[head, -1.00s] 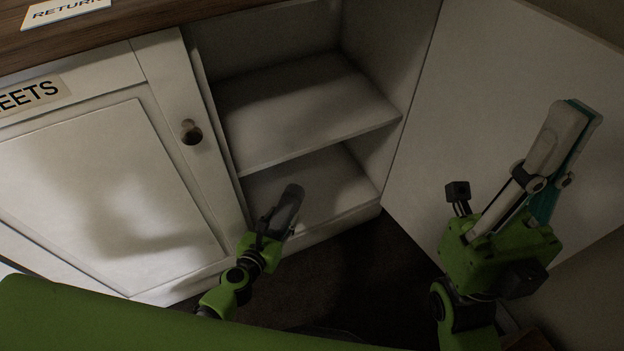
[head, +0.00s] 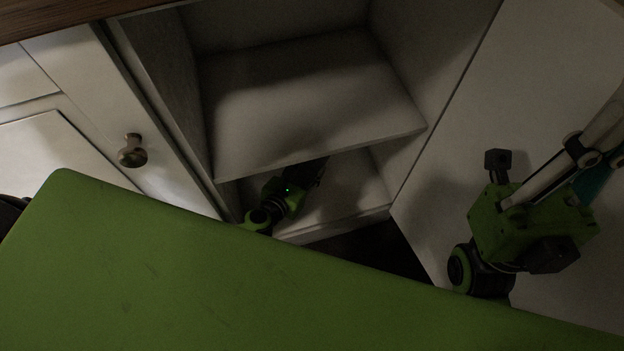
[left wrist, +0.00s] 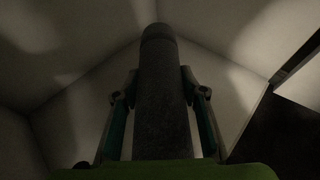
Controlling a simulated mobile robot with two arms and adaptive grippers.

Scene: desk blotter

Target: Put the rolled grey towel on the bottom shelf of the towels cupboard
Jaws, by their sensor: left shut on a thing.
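The rolled grey towel (left wrist: 160,95) stands out lengthwise between the fingers of my left gripper (left wrist: 161,92) in the left wrist view. The fingers are shut on it from both sides. In the head view my left gripper (head: 305,178) reaches into the lower opening of the open cupboard, under the middle shelf (head: 310,105). The towel is mostly hidden there by the shelf and shadow. The bottom shelf (head: 345,195) lies below it, pale and bare where it shows. I cannot tell whether the towel touches it. My right gripper (head: 590,150) is raised at the right, partly cut off by the frame.
The open cupboard door (head: 525,75) stands at the right, behind my right arm. A closed door with a round knob (head: 132,152) is at the left. The middle shelf's front edge runs just above my left gripper. Dark floor (head: 370,250) shows below the cupboard.

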